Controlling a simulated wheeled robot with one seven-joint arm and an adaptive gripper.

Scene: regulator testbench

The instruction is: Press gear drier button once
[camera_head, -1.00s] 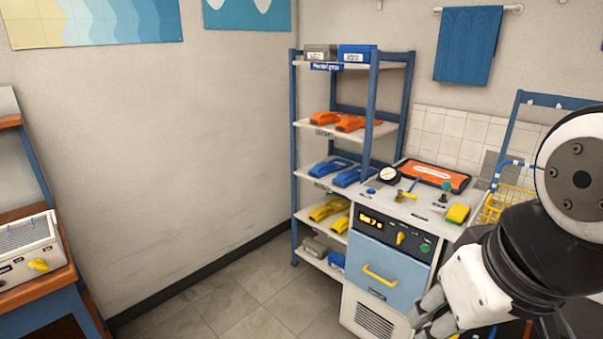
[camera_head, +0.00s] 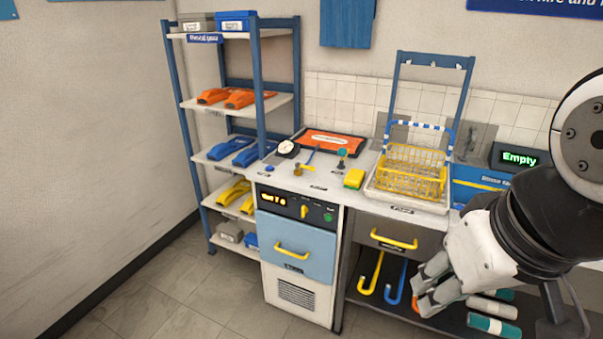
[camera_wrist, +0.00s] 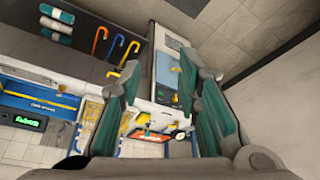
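A cabinet with a pale blue drawer front (camera_head: 290,247) and a dark control panel (camera_head: 285,201) stands left of my gripper in the head view; I take it for the gear drier, but its label is too small to read. The panel has a lit display (camera_head: 272,198), a yellow knob (camera_head: 304,212) and a round green button (camera_head: 328,217) at its right end. My gripper (camera_head: 425,291) is open and empty, in front of the counter to the right of the cabinet. In the wrist view its green-padded fingers (camera_wrist: 162,78) are spread apart, with the cabinet partly visible between them.
A yellow wire basket (camera_head: 412,175) stands on the counter, right of a yellow sponge-like block (camera_head: 354,179). An "Empty" display (camera_head: 519,158) is at right. Hooked handles (camera_head: 395,282) hang below the counter. A shelf rack (camera_head: 191,130) stands left. The floor before the cabinet is clear.

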